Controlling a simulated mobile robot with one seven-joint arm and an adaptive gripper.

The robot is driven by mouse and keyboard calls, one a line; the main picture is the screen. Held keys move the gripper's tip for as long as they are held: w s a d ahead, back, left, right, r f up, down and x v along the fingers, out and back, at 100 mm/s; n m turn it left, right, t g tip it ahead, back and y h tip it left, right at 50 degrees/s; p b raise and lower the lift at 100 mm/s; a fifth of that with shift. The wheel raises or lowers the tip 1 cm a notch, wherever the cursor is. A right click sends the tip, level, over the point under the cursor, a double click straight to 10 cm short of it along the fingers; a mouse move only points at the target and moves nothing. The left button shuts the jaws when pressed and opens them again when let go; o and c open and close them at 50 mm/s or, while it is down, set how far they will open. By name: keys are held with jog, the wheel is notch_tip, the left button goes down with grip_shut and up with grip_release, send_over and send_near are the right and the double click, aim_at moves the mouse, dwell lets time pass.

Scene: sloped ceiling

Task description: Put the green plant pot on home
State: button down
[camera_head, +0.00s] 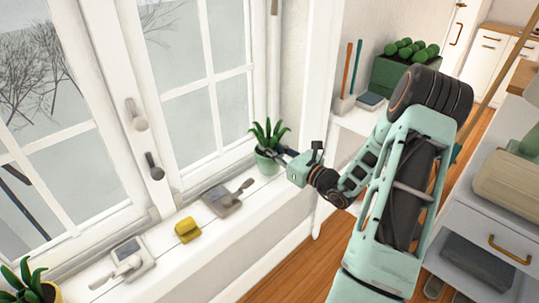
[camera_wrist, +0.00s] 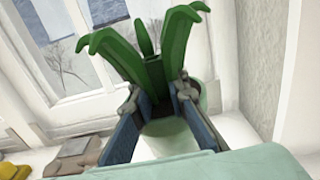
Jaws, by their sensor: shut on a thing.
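The green plant pot (camera_head: 266,164) is pale green and holds a dark green spiky plant (camera_head: 268,135). It is upright at the far end of the white window sill; I cannot tell whether it touches the sill. My gripper (camera_head: 277,155) reaches it from the right and is shut on it. In the wrist view the two fingers of my gripper (camera_wrist: 160,105) are on either side of the pot (camera_wrist: 172,136), below the leaves (camera_wrist: 150,48). The lower part of the pot is partly hidden by my gripper there. I cannot identify anything called home.
On the sill (camera_head: 160,262) are a grey tool on a plate (camera_head: 225,199), a yellow block (camera_head: 187,230), another tool on a plate (camera_head: 128,262) and a second potted plant (camera_head: 30,285). A white shelf (camera_head: 355,122) with a dark green planter (camera_head: 402,73) stands beyond. Window handles (camera_head: 153,166) stick out.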

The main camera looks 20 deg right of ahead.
jog(key=shift+f, duration=0.95)
jog(key=shift+f+b, duration=0.2)
jog(key=shift+b, duration=0.1)
jog(key=c, duration=1.9)
grip_release()
jog(key=shift+s, duration=0.1)
jog(key=shift+s+d+r, duration=0.1)
jog(key=shift+s+r, duration=0.05)
jog(key=shift+s, duration=0.05)
jog(key=p+v, duration=0.2)
jog(key=v, duration=0.9)
jog(key=shift+s+p, duration=0.3)
jog(key=shift+p, duration=0.1)
